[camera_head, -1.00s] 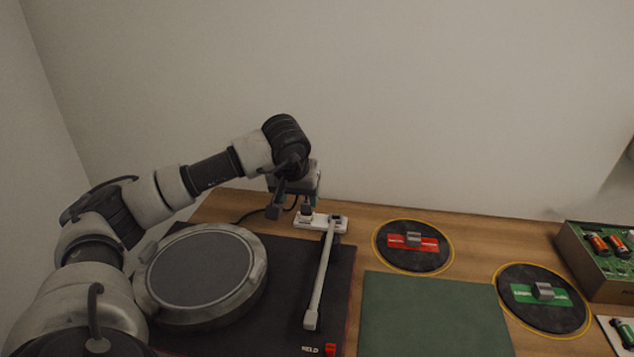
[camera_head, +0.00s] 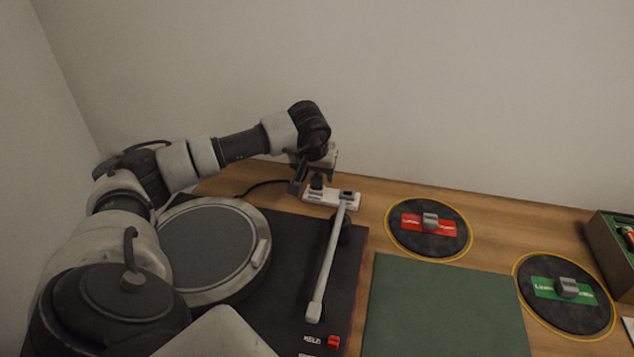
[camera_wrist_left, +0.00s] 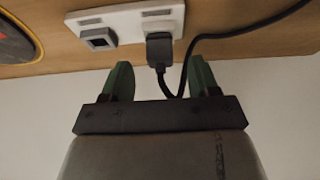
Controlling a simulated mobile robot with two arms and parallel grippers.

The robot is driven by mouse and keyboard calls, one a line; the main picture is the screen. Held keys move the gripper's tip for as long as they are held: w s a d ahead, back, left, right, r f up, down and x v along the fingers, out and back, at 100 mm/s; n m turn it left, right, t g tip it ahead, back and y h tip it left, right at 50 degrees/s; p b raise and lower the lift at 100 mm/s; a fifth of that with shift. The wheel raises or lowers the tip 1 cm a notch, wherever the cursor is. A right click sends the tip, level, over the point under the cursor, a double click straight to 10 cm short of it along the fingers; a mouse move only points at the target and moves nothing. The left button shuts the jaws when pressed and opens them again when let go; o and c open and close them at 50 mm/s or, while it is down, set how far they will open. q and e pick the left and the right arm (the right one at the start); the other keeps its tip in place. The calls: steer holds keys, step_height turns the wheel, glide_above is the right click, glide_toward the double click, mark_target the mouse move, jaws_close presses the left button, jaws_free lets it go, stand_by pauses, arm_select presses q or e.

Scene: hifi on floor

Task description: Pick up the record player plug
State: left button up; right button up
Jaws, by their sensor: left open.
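The black record player plug (camera_wrist_left: 158,50) sits in a white socket strip (camera_wrist_left: 130,20), with its black cable curving off to the right in the left wrist view. In the head view the plug (camera_head: 317,182) and the strip (camera_head: 332,198) are behind the record player (camera_head: 205,255). My left gripper (camera_wrist_left: 160,78) is open, its two green-tipped fingers on either side of the plug's line, with a visible gap to each side. In the head view the gripper (camera_head: 314,183) hangs over the strip's left end and partly hides the plug. My right gripper is out of view.
The tonearm (camera_head: 328,265) reaches close to the strip. A red-labelled disc (camera_head: 429,245), a green-labelled disc (camera_head: 565,308) and a green mat (camera_head: 440,315) lie to the right. A box (camera_head: 610,245) stands at the right edge. A wall rises behind.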

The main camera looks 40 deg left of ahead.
arm_select(q)
steer(key=shift+x, duration=1.4)
steer(key=shift+c, duration=0.7)
steer(key=c, duration=0.8)
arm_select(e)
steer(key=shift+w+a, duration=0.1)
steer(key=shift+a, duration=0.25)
arm_select(q)
steer(key=shift+r, duration=0.15)
step_height(320, 180, up, 4)
steer(key=shift+r, duration=0.2)
steer(key=shift+c, duration=0.2)
steer(key=w+d+r, duration=0.2)
steer(key=d+r, duration=0.4)
steer(key=d, duration=0.5)
steer(key=shift+w+a+f, duration=0.25)
steer(key=shift+a+f, duration=0.5)
steer(key=shift+f, duration=0.7)
steer(key=shift+w+a+f, duration=0.25)
steer(key=shift+a+f, duration=0.5)
steer(key=shift+f, duration=0.65)
steer(key=shift+w+a+f, duration=0.25)
steer(key=shift+a+f, duration=0.5)
steer(key=shift+f, duration=0.7)
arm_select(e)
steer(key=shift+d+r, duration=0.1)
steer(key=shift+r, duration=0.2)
